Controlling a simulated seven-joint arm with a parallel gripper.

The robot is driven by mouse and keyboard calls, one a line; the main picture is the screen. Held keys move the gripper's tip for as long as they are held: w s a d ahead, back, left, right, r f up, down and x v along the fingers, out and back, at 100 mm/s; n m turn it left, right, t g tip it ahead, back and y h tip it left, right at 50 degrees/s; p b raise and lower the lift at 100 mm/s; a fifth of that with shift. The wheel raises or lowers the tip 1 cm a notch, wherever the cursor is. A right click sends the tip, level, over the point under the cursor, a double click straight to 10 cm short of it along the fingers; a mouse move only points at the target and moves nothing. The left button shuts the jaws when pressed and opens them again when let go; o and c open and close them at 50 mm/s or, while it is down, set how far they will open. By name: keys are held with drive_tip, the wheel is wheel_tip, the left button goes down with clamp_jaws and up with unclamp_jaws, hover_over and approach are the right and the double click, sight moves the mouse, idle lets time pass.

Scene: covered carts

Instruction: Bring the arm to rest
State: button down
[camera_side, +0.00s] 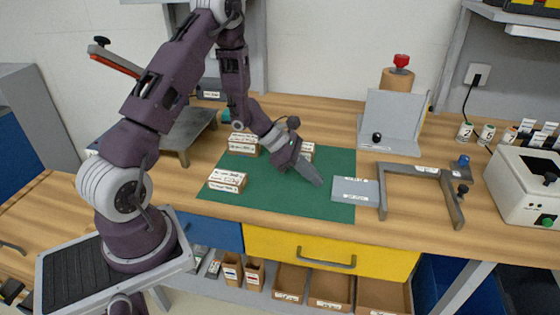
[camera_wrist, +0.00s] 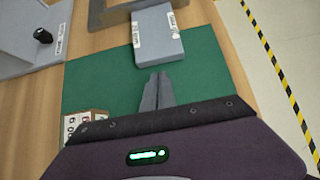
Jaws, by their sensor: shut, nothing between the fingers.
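My gripper (camera_side: 313,177) is shut and empty. It hangs above the right part of the green mat (camera_side: 270,196), tilted down and to the right. In the wrist view its closed fingers (camera_wrist: 156,90) point toward a flat grey block (camera_wrist: 156,37), with green mat showing between them. The grey block (camera_side: 354,190) lies at the mat's right edge, beside a grey frame (camera_side: 423,171). My arm reaches over the bench from the left.
Labelled boxes stand on the mat: one at the front left (camera_side: 227,181), one behind it (camera_side: 243,144), and one partly hidden behind my gripper (camera_side: 307,152). A grey bracket (camera_side: 391,121) stands at the back. A white machine (camera_side: 525,185) stands at the right.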

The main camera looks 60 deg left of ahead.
drive_tip(key=f+v, duration=0.1)
drive_tip(key=v, duration=1)
drive_tip(key=s+d+r+m+g, duration=0.2)
drive_tip(key=s+d+r+m, duration=0.3)
drive_tip(key=d+r+m, duration=0.25)
drive_tip(key=s+d+r+m+g, duration=0.1)
drive_tip(key=s+d+r+m, duration=0.4)
drive_tip(key=d+r+m, duration=0.25)
drive_tip(key=s+r+m+t+y, duration=0.2)
drive_tip(key=s+m+y, duration=0.4)
drive_tip(key=s+m, duration=0.6)
drive_tip(key=shift+a+r, duration=0.2)
drive_tip(key=shift+a, duration=0.2)
